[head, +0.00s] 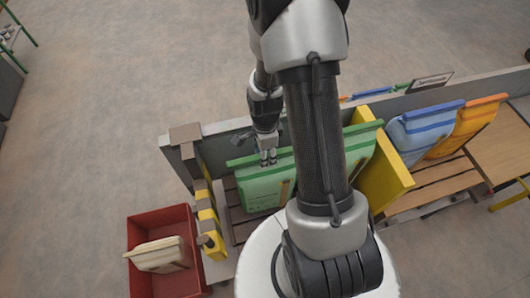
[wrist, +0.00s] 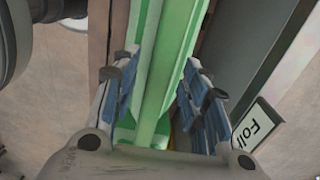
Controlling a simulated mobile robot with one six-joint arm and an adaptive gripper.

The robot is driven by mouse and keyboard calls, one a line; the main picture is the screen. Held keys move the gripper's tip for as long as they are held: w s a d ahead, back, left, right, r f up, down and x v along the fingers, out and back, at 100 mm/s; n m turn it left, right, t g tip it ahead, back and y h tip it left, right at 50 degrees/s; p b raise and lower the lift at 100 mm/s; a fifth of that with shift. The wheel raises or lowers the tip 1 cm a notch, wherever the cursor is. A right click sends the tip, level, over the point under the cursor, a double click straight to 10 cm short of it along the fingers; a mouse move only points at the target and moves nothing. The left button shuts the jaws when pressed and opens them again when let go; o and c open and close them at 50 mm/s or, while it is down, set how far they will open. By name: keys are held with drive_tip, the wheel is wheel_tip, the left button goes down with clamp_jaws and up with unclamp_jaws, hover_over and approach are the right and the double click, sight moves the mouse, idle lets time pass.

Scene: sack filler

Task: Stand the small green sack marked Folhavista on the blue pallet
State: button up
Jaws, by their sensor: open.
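A green sack (head: 262,187) stands upright in a bay of the rack in the head view, its dark green top edge facing up. My gripper (head: 268,160) is over that top edge. In the wrist view my gripper (wrist: 160,95) is open, its blue-padded fingers on either side of the green sack's top strip (wrist: 158,70); contact cannot be told. A second green sack (head: 361,145) stands to the right, partly hidden by my arm. I cannot make out a blue pallet.
A yellow divider (head: 385,184) stands right of the green sacks. Beyond it are a blue sack (head: 421,132) and an orange sack (head: 470,125). A red crate (head: 140,233) with a beige sack (head: 158,254) lies at lower left. A grey wall runs behind the bays.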

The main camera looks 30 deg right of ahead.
wheel_tip(320, 180, up, 12)
idle(0.6)
idle(0.4)
